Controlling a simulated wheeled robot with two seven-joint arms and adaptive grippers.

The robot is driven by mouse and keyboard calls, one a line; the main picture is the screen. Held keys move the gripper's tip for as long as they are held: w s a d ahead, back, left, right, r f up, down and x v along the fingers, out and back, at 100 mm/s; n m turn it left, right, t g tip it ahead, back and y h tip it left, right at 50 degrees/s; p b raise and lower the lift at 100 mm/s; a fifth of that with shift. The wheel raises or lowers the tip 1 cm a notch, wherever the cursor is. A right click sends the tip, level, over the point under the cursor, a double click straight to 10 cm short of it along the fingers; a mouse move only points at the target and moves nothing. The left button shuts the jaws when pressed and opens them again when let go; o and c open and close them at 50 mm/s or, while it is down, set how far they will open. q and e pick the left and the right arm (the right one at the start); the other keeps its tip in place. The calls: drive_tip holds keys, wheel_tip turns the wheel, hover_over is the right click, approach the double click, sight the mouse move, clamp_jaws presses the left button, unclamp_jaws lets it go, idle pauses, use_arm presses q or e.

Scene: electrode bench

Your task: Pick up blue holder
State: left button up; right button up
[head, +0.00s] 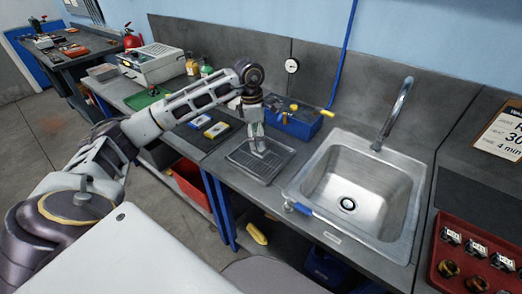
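A small blue holder with a metal end (302,208) lies at the front left edge of the sink. Another blue piece, a small blue block (201,121), lies on a dark mat left of my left gripper. My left gripper (258,147) comes in from the left and points down over a dark ribbed tray (249,168). It is apart from the blue holder, up and to the left of it in the picture. Its fingers look close together, but their gap is too small to judge. I see nothing clearly held. My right gripper is not in view.
A blue box with tools (292,125) stands behind my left gripper. The steel sink (337,165) with its tall faucet (392,115) is to the right. A red tray of parts (437,250) sits at far right. A yellow block (216,130) lies on the mat.

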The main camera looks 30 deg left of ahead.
use_arm(q)
drive_tip(key=shift+f, duration=0.2)
drive_tip(key=shift+d+f, duration=0.15)
drive_tip(key=shift+f, duration=0.5)
drive_tip(key=f, duration=0.2)
drive_tip(key=shift+w+d+f+p, duration=0.15)
drive_tip(key=shift+w+f+p, duration=0.05)
drive_tip(key=shift+f+p, duration=0.2)
drive_tip(key=shift+f, duration=0.35)
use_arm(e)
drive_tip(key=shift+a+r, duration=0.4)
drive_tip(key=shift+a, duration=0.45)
